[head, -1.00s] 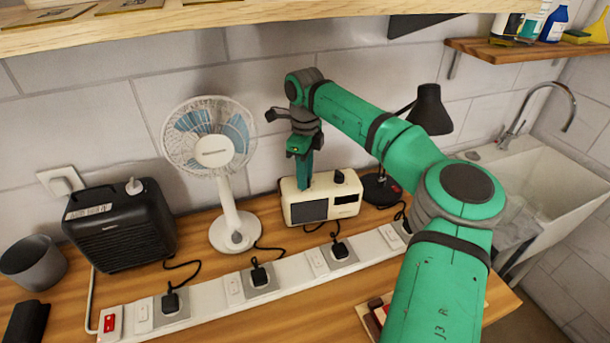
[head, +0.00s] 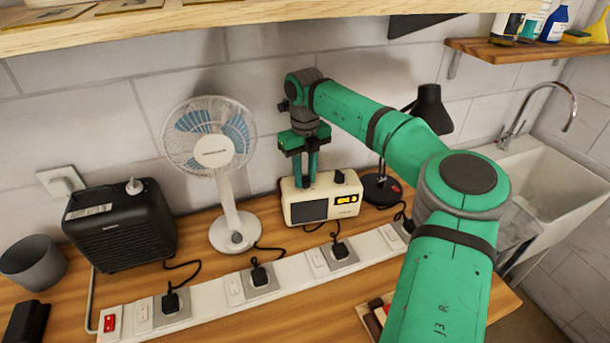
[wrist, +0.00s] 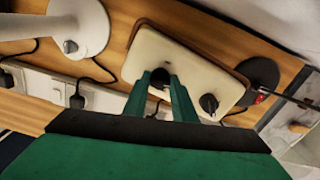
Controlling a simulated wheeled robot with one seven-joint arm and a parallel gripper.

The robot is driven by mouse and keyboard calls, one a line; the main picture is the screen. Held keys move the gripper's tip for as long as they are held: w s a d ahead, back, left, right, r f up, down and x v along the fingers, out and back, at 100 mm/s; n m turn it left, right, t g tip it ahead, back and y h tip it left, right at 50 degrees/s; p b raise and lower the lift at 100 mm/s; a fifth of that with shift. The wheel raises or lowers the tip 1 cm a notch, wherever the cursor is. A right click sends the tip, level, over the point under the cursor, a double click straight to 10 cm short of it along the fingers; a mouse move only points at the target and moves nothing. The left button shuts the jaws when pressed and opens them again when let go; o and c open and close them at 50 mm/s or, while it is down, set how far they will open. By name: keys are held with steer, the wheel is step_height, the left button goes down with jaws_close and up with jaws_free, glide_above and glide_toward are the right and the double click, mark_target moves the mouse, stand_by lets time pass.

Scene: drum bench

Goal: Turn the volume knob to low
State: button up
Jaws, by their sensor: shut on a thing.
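The cream radio (head: 292,203) stands upright on the wooden bench, with a dark speaker grille and a lit amber display (head: 347,200) on its front. Its top carries two dark knobs. My gripper (head: 306,182) points straight down at the left part of the radio's top. In the wrist view, my gripper (wrist: 161,80) is shut on one dark knob (wrist: 157,91), with a finger on each side. The other knob (wrist: 208,103) stands free beside the fingers; it also shows in the head view (head: 339,176). The held knob's pointer and setting cannot be read.
A white fan (head: 212,150) stands left of the radio, and a black heater (head: 120,225) farther left. A black lamp (head: 430,108) is just right of it. A white power strip (head: 205,297) with plugs and cords runs in front. A shelf (head: 250,12) hangs above.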

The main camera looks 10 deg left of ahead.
mark_target(305, 177)
stand_by(0.4)
steer(key=o, duration=1)
steer(key=shift+o, duration=0.2)
steer(key=shift+r, duration=0.15)
step_height(305, 177, up, 11)
steer(key=shift+f, duration=0.2)
